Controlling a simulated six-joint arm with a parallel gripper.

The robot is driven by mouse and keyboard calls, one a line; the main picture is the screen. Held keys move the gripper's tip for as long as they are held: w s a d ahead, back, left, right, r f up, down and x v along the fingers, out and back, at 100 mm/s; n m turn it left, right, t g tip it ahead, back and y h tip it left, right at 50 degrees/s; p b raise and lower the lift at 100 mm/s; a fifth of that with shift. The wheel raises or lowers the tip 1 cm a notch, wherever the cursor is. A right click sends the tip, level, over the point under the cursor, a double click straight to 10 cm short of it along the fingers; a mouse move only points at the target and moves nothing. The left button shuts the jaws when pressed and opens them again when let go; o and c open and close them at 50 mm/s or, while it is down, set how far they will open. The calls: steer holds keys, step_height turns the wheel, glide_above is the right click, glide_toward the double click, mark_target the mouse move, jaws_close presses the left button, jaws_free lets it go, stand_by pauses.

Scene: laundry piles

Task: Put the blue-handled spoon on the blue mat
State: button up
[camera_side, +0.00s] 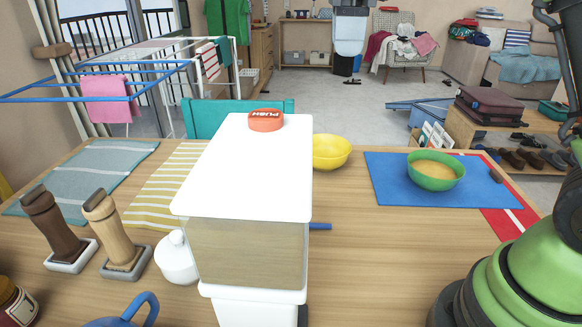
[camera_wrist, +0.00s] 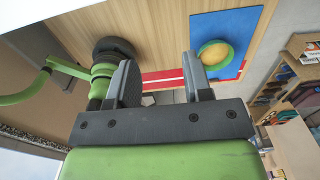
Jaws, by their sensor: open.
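The blue mat (camera_side: 385,185) lies on the right of the wooden table in the side view. A green bowl (camera_side: 437,182) with tan contents stands on it. A short blue rod (camera_side: 320,226) sticks out from behind the white dispenser; it may be the spoon's handle, and the rest is hidden. In the wrist view, my gripper (camera_wrist: 160,80) is open, with nothing between its fingers. Beyond its right finger are the blue mat (camera_wrist: 232,22) and the bowl (camera_wrist: 214,60). My gripper's fingers cannot be made out in the side view.
A tall white dispenser (camera_side: 250,160) with a red PUSH button (camera_side: 265,120) blocks the table's middle. Two mills (camera_side: 112,225), a white pot (camera_side: 176,258) and a blue mug (camera_side: 125,317) are at left.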

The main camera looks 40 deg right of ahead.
mark_target(328, 224)
steer(key=f, duration=3.4)
steer(key=shift+a+f, duration=0.2)
steer(key=shift+f, duration=0.15)
steer(key=shift+c, duration=0.3)
jaws_close()
